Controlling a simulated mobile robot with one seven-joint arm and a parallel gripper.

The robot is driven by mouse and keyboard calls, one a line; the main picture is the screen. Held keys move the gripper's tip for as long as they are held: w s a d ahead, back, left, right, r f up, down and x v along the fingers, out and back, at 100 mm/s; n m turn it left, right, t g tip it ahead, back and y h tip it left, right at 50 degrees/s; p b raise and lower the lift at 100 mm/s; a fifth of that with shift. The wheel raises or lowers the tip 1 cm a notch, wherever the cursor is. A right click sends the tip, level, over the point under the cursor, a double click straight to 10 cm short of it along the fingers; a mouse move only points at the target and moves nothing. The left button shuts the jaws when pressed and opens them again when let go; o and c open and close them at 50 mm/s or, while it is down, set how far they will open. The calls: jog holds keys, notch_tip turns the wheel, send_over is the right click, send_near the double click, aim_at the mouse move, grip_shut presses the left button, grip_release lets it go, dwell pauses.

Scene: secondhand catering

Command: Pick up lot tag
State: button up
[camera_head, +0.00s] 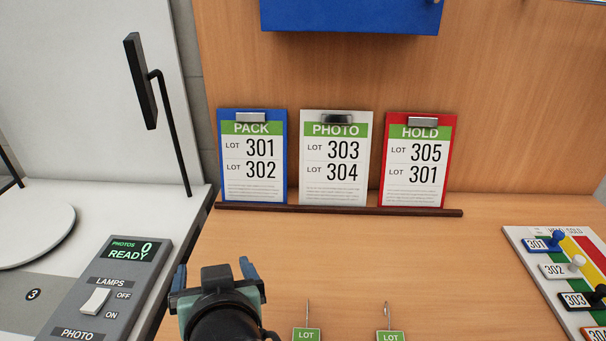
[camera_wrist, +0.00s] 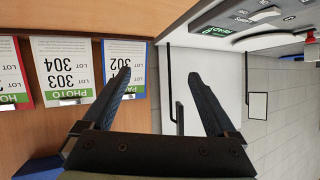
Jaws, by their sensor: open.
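Two lot tags show at the bottom edge of the head view, a left lot tag (camera_head: 307,334) and a right lot tag (camera_head: 390,336). Each has a green band reading LOT and a thin hook or wire on top; their lower parts are cut off by the frame. My gripper (camera_head: 215,271) is left of both tags, above the left part of the wooden table. In the wrist view my gripper (camera_wrist: 163,88) has its two dark fingers spread wide with nothing between them. No lot tag shows in the wrist view.
Three clipboards, PACK (camera_head: 252,157), PHOTO (camera_head: 335,158) and HOLD (camera_head: 417,160), lean on the back panel behind a dark rail (camera_head: 340,210). A board with numbered sliders (camera_head: 540,254) lies at right. A grey control panel (camera_head: 110,290) stands at left. The table's middle (camera_head: 400,260) is clear.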

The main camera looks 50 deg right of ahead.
jog(key=s+d+m+g+p, duration=0.25)
jog(key=s+g+p, duration=0.25)
jog(key=s+p, duration=0.25)
jog(key=g+y+p, duration=0.2)
jog(key=g+p, duration=0.1)
jog(key=p, duration=0.3)
send_near(299, 334)
jog(key=shift+s+f+m+g, duration=0.15)
jog(key=shift+s+f+m, duration=0.15)
jog(key=shift+f, duration=0.3)
jog(key=shift+s+f+m+g, duration=0.15)
jog(key=shift+f+m, duration=0.1)
jog(key=shift+f, duration=0.3)
jog(key=shift+p+x, duration=0.4)
jog(key=shift+x, duration=2.15)
jog(key=shift+s+a, duration=0.1)
jog(key=c, duration=1.4)
